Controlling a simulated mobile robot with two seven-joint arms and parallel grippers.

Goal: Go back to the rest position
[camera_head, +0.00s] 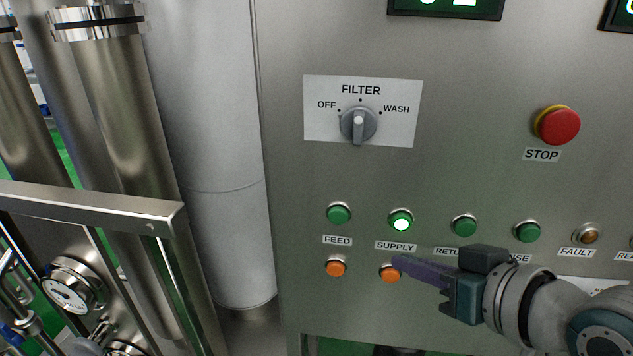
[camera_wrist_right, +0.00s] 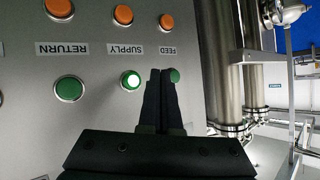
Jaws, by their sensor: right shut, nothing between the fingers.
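My right gripper (camera_head: 398,262) is shut and empty in front of the control panel (camera_head: 300,300), its fingertips by the orange button under SUPPLY (camera_head: 389,274) in the head view. I cannot tell whether they touch it. The green SUPPLY button (camera_head: 401,221) is lit; the green FEED button (camera_head: 339,214) is not. My left gripper is not in view.
A red STOP button (camera_head: 559,126) is at the upper right. Steel pipes (camera_head: 110,110) and a metal frame (camera_head: 90,205) stand left of the panel. My arm covers part of the lower right buttons.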

